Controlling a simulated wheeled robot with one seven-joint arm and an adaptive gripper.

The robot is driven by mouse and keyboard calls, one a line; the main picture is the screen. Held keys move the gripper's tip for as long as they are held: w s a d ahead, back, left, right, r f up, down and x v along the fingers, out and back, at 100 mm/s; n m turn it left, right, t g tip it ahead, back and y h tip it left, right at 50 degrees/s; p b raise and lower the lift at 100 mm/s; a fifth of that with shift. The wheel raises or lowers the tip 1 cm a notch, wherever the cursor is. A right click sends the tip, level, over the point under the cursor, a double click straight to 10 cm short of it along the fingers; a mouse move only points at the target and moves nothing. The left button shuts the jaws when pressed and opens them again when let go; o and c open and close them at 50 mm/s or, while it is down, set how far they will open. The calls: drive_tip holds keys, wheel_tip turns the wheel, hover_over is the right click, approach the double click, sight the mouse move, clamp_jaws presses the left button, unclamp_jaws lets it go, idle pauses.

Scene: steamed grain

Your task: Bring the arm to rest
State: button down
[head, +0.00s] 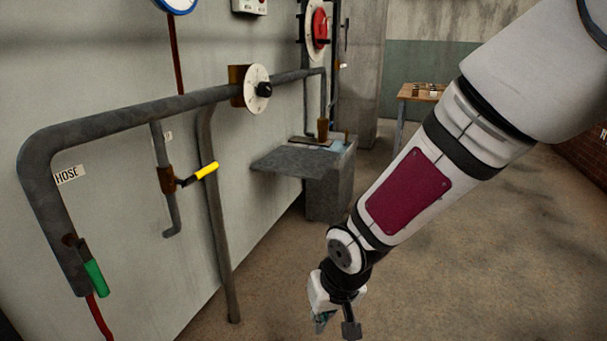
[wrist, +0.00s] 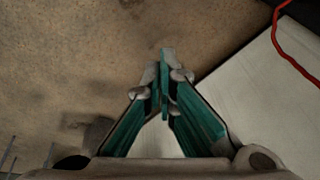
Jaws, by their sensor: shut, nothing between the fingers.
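My gripper (head: 322,321) hangs at the low end of my arm, near the bottom middle of the head view, over bare floor. In the wrist view my gripper (wrist: 165,85) points at the brown floor. Its teal fingers meet at the tips, shut with nothing between them. It touches nothing that I can see. My arm comes down from the upper right of the head view.
A grey pipe (head: 130,112) runs along the left wall with a yellow-handled valve (head: 206,171), a green-handled valve (head: 95,278) and a white dial (head: 256,88). A grey bench (head: 300,162) juts from the wall. A wooden table (head: 419,92) stands far back. A red hose (wrist: 292,55) shows in the wrist view.

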drive_tip(key=s+d+r+m+h, duration=0.2)
drive_tip(key=s+d+r+h, duration=0.2)
drive_tip(key=s+d+r, duration=0.6)
drive_tip(key=s+d+r+m+g+y, duration=0.1)
drive_tip(key=s+d+r, duration=0.25)
drive_tip(key=s, duration=0.45)
drive_tip(key=s+d+r+g+y, duration=0.15)
drive_tip(key=s+r, duration=0.25)
drive_tip(key=s, duration=0.4)
wheel_tip(320, 180, up, 26)
drive_tip(key=d+t+p, duration=0.1)
drive_tip(key=t+p, duration=0.3)
drive_tip(key=p, duration=2)
drive_tip(key=shift+s+p, duration=0.25)
drive_tip(key=shift+p, duration=0.05)
drive_tip(key=shift+r+h, duration=0.1)
drive_tip(key=shift+h, duration=0.15)
